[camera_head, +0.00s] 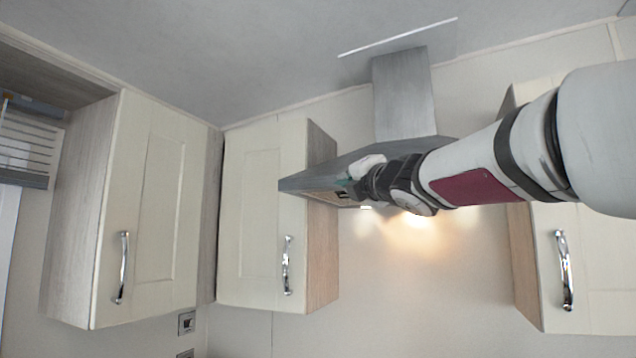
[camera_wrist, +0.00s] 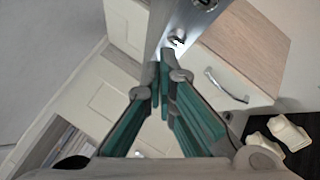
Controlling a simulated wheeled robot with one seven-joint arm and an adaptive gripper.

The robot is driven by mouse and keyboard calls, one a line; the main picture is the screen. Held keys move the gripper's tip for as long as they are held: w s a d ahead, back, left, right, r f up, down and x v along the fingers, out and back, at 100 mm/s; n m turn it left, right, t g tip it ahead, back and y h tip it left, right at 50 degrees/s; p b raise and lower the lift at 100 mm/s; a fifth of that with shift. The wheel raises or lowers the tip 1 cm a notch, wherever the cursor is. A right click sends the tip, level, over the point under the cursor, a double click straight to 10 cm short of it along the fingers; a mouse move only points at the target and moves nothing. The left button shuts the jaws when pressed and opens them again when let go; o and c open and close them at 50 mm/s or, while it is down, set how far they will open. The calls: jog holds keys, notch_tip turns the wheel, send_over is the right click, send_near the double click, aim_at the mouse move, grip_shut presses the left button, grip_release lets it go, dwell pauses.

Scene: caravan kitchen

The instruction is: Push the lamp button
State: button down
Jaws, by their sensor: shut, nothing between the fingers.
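The metal range hood (camera_head: 318,172) hangs between the wall cupboards, with a warm light glowing on the wall below it. In the wrist view, a metal strip of the hood (camera_wrist: 181,24) shows small round shiny parts. One round part (camera_wrist: 177,40) lies just past my fingertips; I cannot tell which part is the lamp button. My gripper (camera_wrist: 165,68) is shut and empty, with its tips close to that strip; contact is unclear. In the head view my gripper (camera_head: 346,188) is at the hood's lower left edge, partly hidden by my wrist.
Cream cupboards flank the hood, one on the left (camera_head: 262,215) and one on the right (camera_head: 590,262), with chrome handles. Another cupboard (camera_head: 150,205) stands further left. The hood chimney (camera_head: 404,95) rises to the ceiling. The wall below the hood is clear.

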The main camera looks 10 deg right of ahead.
jog(key=shift+s, duration=0.1)
jog(key=shift+s+a+b, duration=0.75)
jog(key=shift+s+a, duration=0.15)
jog(key=shift+s, duration=0.3)
jog(key=shift+s+a+b, duration=0.7)
jog(key=shift+s+a, duration=0.2)
jog(key=shift+s, duration=0.3)
jog(key=s+d+f+m+g+h, duration=0.2)
jog(key=s+d+f+m+g, duration=0.15)
jog(key=f+m, duration=0.5)
jog(key=s+d+f+m+g+h, duration=0.25)
jog(key=s+f+m, duration=0.3)
jog(key=f, duration=0.65)
jog(key=s+a+f+m+g+y, duration=0.1)
jog(key=s+f+m+g, duration=0.3)
jog(key=s+f, duration=0.5)
jog(key=s+a+f+m+g, duration=0.3)
jog(key=s+f+m, duration=0.5)
jog(key=f, duration=0.8)
jog(key=shift+s+g+y, duration=0.35)
jog(key=shift+s+g, duration=0.55)
jog(key=shift+s, duration=0.25)
jog(key=c, duration=2.4)
grip_release()
